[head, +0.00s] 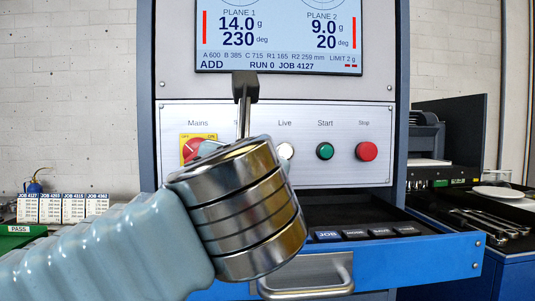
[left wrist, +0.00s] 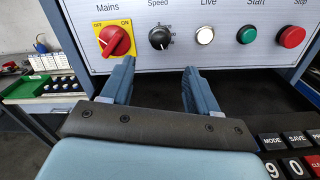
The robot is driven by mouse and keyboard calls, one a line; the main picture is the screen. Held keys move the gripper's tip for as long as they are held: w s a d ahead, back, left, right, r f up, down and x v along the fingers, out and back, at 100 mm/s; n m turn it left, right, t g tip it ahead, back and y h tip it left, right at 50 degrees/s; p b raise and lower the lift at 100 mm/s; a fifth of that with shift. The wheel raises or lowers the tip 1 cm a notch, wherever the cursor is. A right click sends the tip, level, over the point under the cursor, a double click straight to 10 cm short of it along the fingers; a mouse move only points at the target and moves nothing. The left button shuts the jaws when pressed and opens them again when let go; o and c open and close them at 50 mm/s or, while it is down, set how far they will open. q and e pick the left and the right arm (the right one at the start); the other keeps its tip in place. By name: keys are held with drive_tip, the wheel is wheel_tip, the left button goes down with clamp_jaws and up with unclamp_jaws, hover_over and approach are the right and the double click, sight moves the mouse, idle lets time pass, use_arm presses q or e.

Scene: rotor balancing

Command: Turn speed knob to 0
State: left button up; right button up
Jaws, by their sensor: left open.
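The black speed knob (left wrist: 160,38) sits on the white control panel (left wrist: 225,58), under the label "Speed", with a small printed scale at its upper right. Its exact setting is too small to read. In the head view the knob is hidden behind my left gripper (head: 245,88). In the left wrist view my left gripper (left wrist: 158,72) is open and empty. Its two fingers stand apart just below the knob, one on each side, and appear not to touch it. My right gripper is not in view.
The red mains switch (left wrist: 115,40) on its yellow plate is left of the knob. The Live lamp (head: 285,151), green Start button (head: 325,151) and red Stop button (head: 367,151) are to the right. A blue drawer (head: 420,262) with a keypad (head: 370,233) juts out below.

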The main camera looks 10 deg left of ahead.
use_arm(q)
drive_tip(key=x, duration=0.9)
drive_tip(key=shift+w+p, duration=0.3)
drive_tip(key=shift+w, duration=0.05)
drive_tip(key=shift+a, duration=0.1)
drive_tip(key=shift+f, duration=0.1)
drive_tip(key=c, duration=1)
drive_tip(key=shift+c, duration=0.2)
